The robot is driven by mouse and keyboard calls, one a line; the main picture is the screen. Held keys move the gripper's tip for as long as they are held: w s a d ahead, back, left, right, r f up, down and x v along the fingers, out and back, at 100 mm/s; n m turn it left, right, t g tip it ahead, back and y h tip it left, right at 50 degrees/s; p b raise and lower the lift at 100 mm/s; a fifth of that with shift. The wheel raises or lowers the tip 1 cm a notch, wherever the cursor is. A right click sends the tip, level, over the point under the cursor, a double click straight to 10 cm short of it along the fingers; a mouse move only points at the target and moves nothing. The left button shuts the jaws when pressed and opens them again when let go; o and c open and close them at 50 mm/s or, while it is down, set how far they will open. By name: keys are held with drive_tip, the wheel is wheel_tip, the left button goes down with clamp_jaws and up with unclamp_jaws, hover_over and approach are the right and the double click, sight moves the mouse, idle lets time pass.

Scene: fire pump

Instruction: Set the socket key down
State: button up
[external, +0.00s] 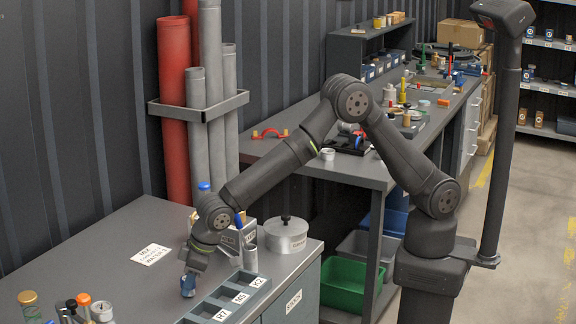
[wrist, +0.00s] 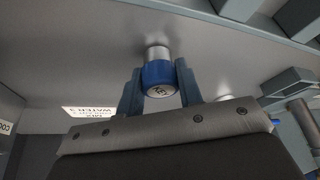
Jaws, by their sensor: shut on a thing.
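In the external view the key (external: 188,287) shows as a small blue piece below my gripper (external: 190,277), low over the grey bench (external: 95,262), left of the labelled tray. I cannot tell whether its lower end touches the bench.
A grey compartment tray (external: 212,307) labelled R7, M5 and K2 lies just right of the key. A lidded metal pot (external: 286,236) stands behind it. A white paper label (external: 151,254) lies to the left. Several small capped items stand at the front left.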

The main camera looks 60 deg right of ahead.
drive_tip(key=shift+f, duration=0.15)
drive_tip(key=o, duration=1)
drive_tip(key=v, duration=1.2)
drive_tip(key=x, duration=1.1)
drive_tip(key=shift+w+a+f, duration=0.1)
drive_tip(key=shift+w+f, duration=0.05)
drive_tip(key=shift+f, duration=0.15)
drive_tip(key=shift+r, duration=1.35)
